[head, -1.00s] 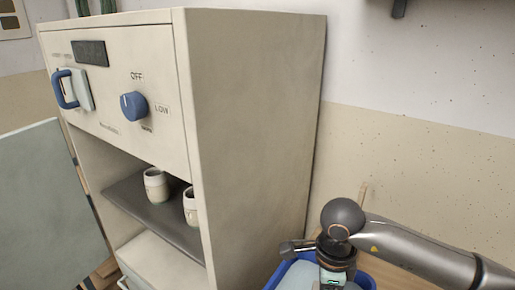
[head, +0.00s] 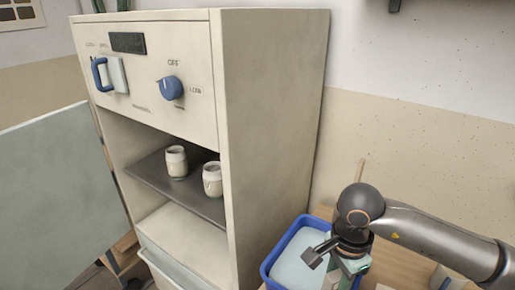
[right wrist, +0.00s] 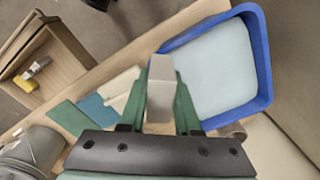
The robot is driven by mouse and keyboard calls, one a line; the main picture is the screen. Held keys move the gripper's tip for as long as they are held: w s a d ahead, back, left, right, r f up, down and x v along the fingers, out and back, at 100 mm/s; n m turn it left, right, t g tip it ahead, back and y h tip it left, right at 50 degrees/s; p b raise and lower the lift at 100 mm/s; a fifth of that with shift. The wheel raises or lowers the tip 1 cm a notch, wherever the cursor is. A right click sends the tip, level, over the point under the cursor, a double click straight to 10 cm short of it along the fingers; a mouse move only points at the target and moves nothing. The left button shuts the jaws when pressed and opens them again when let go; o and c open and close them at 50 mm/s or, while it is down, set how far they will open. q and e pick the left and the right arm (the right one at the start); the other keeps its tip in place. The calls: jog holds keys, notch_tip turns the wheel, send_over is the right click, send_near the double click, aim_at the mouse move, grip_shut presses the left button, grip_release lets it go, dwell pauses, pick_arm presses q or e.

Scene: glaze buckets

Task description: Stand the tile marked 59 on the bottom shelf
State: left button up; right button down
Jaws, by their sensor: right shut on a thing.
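My right gripper (right wrist: 160,105) is shut on a pale grey, slab-like piece (right wrist: 160,78), seen nearly edge-on between its green fingers. I see no number on it, so I cannot tell if it is tile 59. In the head view my right gripper (head: 345,273) hangs over the near side of the blue tub, right of the cabinet (head: 275,130). The cabinet's open front shows a dark shelf (head: 155,177) with two cups, and a pale lower level (head: 185,238) whose visible part is bare. My left gripper is not in view.
A blue tub (right wrist: 262,60) with pale blue contents stands beside the gripper. Green (right wrist: 70,117), blue (right wrist: 98,112) and cream (right wrist: 120,85) flat pieces lie on the wooden table. A wooden tray (right wrist: 40,70) is at the left. A grey-green panel (head: 55,190) stands left of the cabinet.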

pick_arm(q)
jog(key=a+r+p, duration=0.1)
jog(key=p, duration=0.1)
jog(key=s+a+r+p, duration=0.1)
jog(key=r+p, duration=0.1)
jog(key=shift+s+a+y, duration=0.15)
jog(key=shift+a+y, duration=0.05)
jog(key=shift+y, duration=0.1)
pick_arm(e)
jog(key=s+d+r+n, duration=0.3)
jog(key=r+n, duration=0.4)
jog(key=n, duration=0.7)
jog(key=shift+s+d+r, duration=0.2)
jog(key=shift+s+d, duration=0.05)
jog(key=shift+d, duration=0.35)
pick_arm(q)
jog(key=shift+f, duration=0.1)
